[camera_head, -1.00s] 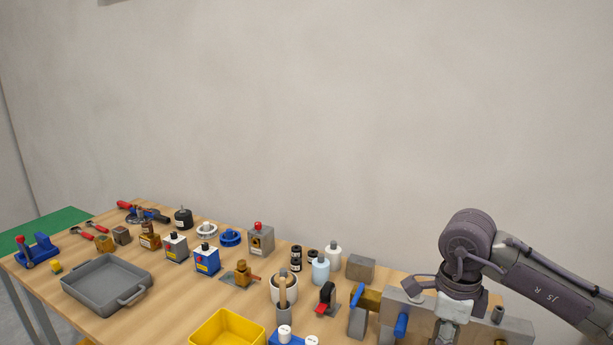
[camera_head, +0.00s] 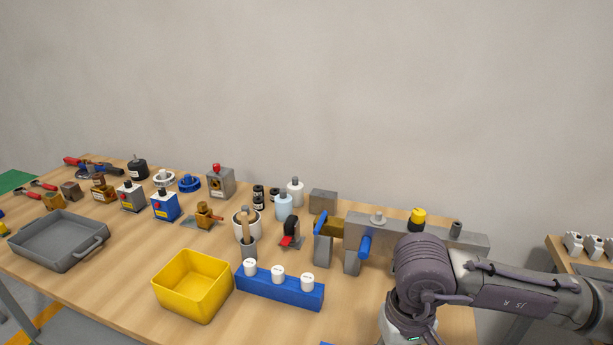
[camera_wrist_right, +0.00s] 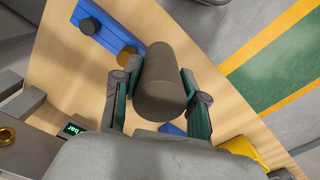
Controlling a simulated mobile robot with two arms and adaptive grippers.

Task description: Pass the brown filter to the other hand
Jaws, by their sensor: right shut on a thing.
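The brown filter (camera_wrist_right: 162,85) is a dark brown-grey cylinder in the right wrist view. My right gripper (camera_wrist_right: 160,76) is shut on it, with one finger on each side. In the head view my right arm comes in from the right and reaches down past the bottom edge. The right gripper's fingers and the filter are out of sight there. My left gripper and left arm show in neither view.
A yellow bin (camera_head: 190,290) and a blue block (camera_head: 280,292) with three white-capped pieces stand near the table's front. A grey fixture (camera_head: 440,234) stands behind my right arm. A grey tray (camera_head: 58,243) sits left. Bare wood lies between tray and bin.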

